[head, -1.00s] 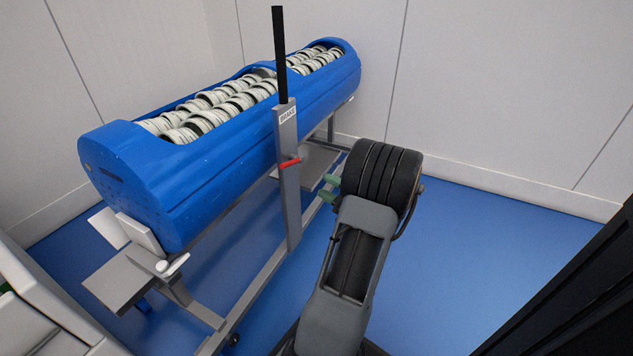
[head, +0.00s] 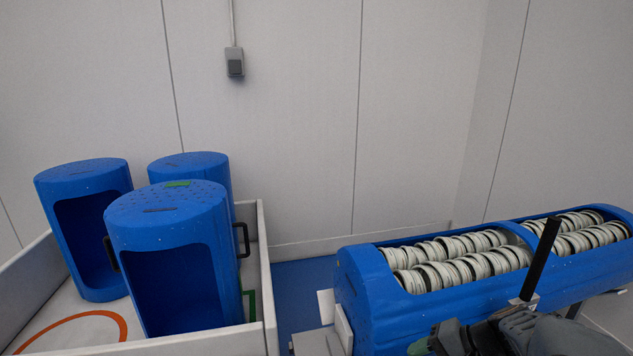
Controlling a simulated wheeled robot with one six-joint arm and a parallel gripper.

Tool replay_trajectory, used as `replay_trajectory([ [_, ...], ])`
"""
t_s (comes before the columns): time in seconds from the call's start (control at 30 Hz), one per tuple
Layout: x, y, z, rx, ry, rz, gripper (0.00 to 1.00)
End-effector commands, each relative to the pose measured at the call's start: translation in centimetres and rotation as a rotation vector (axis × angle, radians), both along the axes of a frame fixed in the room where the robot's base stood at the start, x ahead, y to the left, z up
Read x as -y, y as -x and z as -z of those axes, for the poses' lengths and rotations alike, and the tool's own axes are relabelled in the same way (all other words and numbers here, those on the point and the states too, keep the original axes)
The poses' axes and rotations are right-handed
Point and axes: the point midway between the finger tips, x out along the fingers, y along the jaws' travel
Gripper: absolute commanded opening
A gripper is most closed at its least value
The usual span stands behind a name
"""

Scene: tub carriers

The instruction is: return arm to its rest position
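Part of my arm shows at the bottom right of the head view, in front of the long blue tub. A greenish tip of my gripper (head: 422,346) shows at the bottom edge. The rest of the gripper is cut off or hidden, so I cannot tell whether it is open or shut, or whether it holds anything.
A long blue tub (head: 375,308) full of white ringed pieces lies on a carrier at the right, with a black upright bar (head: 541,262) before it. Three upright blue tubs (head: 165,232) stand in a white-walled tray (head: 205,343) at the left. Blue floor shows between them.

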Motion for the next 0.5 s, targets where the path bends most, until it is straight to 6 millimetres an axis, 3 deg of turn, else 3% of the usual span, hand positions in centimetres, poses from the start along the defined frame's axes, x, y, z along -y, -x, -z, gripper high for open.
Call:
replay_trajectory([
  [0.03, -1.8, 0.8, -4.3, -0.011, 0.097, -0.085, 0.41],
  [0.1, -3.4, 1.9, -6.8, -0.019, 0.237, -0.185, 0.41],
  [0.3, -5.6, 3.9, -13.6, 0.059, 0.592, -0.399, 0.41],
  [0.5, -6.5, 4.5, -18.4, 0.187, 0.815, -0.514, 0.41],
])
